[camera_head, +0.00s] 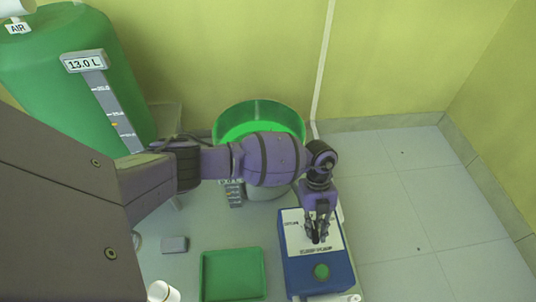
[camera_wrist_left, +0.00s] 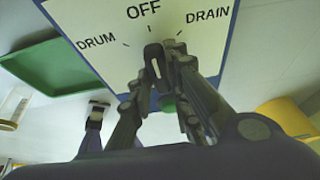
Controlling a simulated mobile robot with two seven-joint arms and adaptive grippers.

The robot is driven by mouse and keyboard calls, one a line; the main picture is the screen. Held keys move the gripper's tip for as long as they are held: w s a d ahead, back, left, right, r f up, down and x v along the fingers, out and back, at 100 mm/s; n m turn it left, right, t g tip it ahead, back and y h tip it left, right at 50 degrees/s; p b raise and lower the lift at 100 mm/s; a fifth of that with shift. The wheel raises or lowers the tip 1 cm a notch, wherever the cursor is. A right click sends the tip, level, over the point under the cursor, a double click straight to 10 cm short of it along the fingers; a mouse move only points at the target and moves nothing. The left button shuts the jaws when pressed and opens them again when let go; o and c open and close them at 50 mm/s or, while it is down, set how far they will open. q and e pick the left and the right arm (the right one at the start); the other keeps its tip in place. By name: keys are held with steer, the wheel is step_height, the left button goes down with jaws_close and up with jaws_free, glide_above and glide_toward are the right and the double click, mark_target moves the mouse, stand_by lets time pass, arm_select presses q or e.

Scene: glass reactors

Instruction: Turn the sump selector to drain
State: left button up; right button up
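The sump selector is on a blue box (camera_head: 297,267) with a white label plate (camera_wrist_left: 93,22) marked DRUM, OFF and DRAIN. Its dark knob (camera_wrist_left: 154,54) has a white line that points to OFF, at the top centre in the left wrist view; DRAIN is to the right of OFF. My left gripper (camera_head: 316,236) reaches down over the box. In the left wrist view its fingers (camera_wrist_left: 155,78) lie on either side of the knob, close against it, and appear shut on it. The fingers hide part of the knob's lower side.
A green button (camera_head: 321,271) is on the box's front. A green tray (camera_head: 233,274) lies to the left. A green-filled basin (camera_head: 259,114) stands behind my arm. A green tank (camera_head: 75,50) reading 13.0 L stands at left. Tiled floor (camera_head: 420,200) at right is clear.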

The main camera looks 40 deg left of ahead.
arm_select(q)
steer(key=shift+w+r, duration=0.2)
jaws_close()
steer(key=m+y, duration=0.1)
steer(key=m, duration=0.2)
steer(key=shift+d+m+g, duration=0.1)
steer(key=shift+m+g, duration=0.3)
steer(key=m+y, duration=0.2)
steer(key=m, duration=0.3)
steer(key=shift+d, duration=0.1)
steer(key=o, duration=0.8)
jaws_free()
steer(key=v, duration=1.2)
steer(key=shift+w+d+f, duration=0.1)
steer(key=shift+w+d, duration=0.05)
steer(key=shift+w, duration=0.1)
